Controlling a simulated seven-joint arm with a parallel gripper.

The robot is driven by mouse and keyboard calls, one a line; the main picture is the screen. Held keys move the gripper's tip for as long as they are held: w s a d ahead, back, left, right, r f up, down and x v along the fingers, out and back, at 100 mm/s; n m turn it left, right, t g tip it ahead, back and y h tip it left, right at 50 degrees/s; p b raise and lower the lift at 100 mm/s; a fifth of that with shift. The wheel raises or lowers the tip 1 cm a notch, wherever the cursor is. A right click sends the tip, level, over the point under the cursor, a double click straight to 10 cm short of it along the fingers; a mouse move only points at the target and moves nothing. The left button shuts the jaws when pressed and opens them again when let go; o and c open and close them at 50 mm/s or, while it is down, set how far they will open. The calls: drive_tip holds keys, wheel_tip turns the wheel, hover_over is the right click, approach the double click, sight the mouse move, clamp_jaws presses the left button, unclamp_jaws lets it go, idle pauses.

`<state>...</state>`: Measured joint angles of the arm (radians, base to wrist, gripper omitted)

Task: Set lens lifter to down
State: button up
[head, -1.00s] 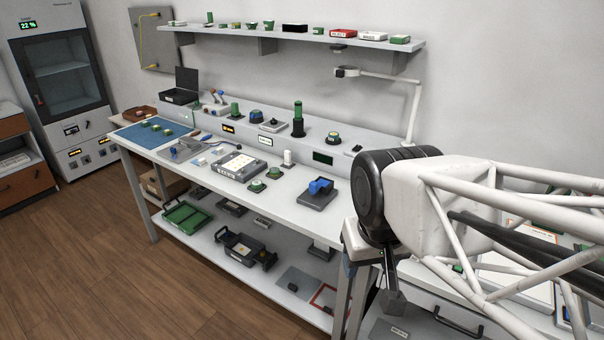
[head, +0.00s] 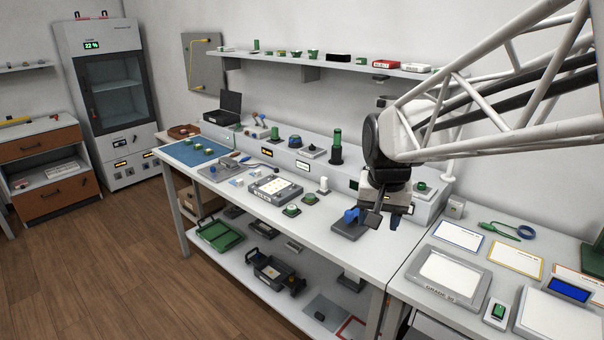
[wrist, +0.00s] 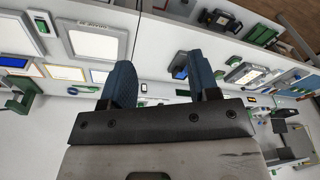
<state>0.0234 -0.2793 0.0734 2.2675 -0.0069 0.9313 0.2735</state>
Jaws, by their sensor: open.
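My gripper (head: 374,212) hangs over the right part of the main bench in the head view. In the wrist view its two blue-grey fingers (wrist: 162,82) stand apart with nothing between them. A dark flat block (head: 349,231) with a blue raised part (head: 352,215) sits on the bench just left of my gripper in the head view; contact cannot be told. No part is clearly marked as the lens lifter, so I cannot tell which it is or how it is set.
A grey panel box (head: 270,188), a green knob (head: 291,210) and a white cylinder (head: 324,185) stand left on the bench. A dark green-topped post (head: 336,148) stands behind. A shelf (head: 310,63) runs above. A framed tray (head: 449,279) lies on the right-hand table.

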drive_tip(key=w+d+f+m+g, duration=0.1)
drive_tip(key=w+f+m, duration=0.25)
drive_tip(key=w, duration=1.35)
drive_tip(key=m, duration=0.2)
hover_over(349, 211)
drive_tip(key=s, duration=0.1)
drive_tip(key=shift+g, duration=0.4)
wheel_tip(349, 211, down, 12)
drive_tip(key=shift+r, duration=0.2)
drive_tip(key=shift+w+f, duration=0.35)
drive_tip(key=shift+w, duration=0.05)
drive_tip(key=shift+f, duration=0.15)
drive_tip(key=shift+f, duration=3.8)
drive_tip(key=shift+c, duration=0.3)
clamp_jaws()
